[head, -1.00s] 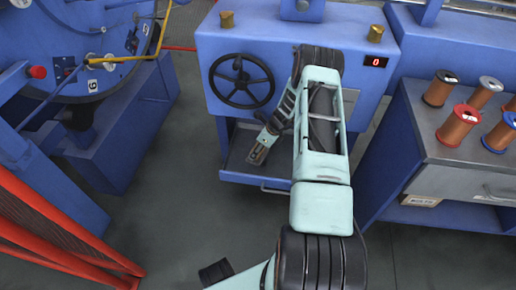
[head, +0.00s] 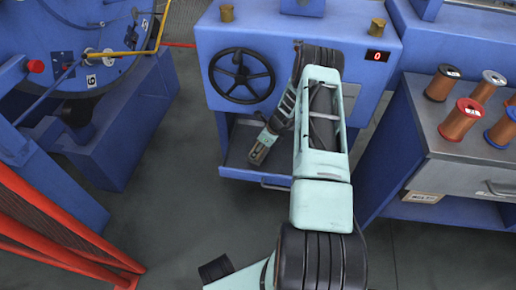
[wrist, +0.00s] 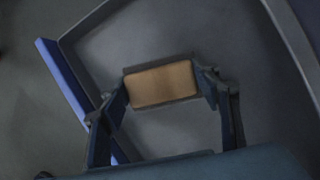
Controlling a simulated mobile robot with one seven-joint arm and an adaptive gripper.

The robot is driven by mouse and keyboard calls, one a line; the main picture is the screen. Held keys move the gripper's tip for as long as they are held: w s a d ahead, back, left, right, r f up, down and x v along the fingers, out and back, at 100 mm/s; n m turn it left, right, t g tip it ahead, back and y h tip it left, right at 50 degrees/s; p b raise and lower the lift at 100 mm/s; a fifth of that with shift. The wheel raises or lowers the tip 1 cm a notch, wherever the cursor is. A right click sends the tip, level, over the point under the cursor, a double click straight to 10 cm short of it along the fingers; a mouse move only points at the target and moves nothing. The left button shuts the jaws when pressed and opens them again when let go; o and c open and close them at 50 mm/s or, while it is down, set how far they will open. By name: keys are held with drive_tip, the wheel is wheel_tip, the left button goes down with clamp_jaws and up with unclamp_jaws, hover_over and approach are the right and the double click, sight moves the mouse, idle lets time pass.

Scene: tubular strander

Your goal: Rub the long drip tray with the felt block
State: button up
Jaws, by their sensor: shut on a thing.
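The long drip tray (head: 234,157) is a low, grey-floored tray with a blue front edge under the blue machine in the head view. Its grey floor and rim also fill much of the wrist view (wrist: 240,60). My gripper (head: 258,155) points down over the left part of the tray. In the wrist view my gripper (wrist: 165,88) is shut on the felt block (wrist: 162,84), a tan rectangular pad held between both fingers. The block is over the tray floor; I cannot tell whether it touches. My arm hides the tray's right part in the head view.
A black handwheel (head: 241,76) and a red display (head: 378,56) are on the machine face above the tray. A grey-topped bench (head: 450,150) with several copper spools stands at right. A red mesh guard (head: 60,225) stands at left. Open floor (head: 170,215) lies in front.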

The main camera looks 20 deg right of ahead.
sight(265, 153)
drive_tip(key=shift+f+b, duration=0.7)
drive_tip(key=shift+f, duration=0.2)
drive_tip(key=shift+d, duration=0.15)
drive_tip(key=shift+s+d+r, duration=0.1)
drive_tip(key=shift+s+d, duration=0.4)
drive_tip(key=shift+d, duration=0.15)
drive_tip(key=shift+s+d+r, duration=0.1)
drive_tip(key=shift+s+d, duration=0.35)
drive_tip(key=shift+d, duration=0.2)
drive_tip(key=shift+f+b, duration=0.25)
drive_tip(key=shift+b, duration=0.1)
drive_tip(key=shift+w+a+f, duration=0.1)
drive_tip(key=shift+w+a, duration=0.35)
drive_tip(key=shift+a, duration=0.35)
drive_tip(key=shift+w+a+f, duration=0.1)
drive_tip(key=shift+w+a, duration=0.3)
drive_tip(key=shift+a, duration=0.35)
drive_tip(key=shift+r, duration=0.1)
drive_tip(key=shift+w+d+r+p, duration=0.1)
drive_tip(key=shift+r+p, duration=1.7)
drive_tip(key=shift+r, duration=1.2)
drive_tip(key=shift+r, duration=0.1)
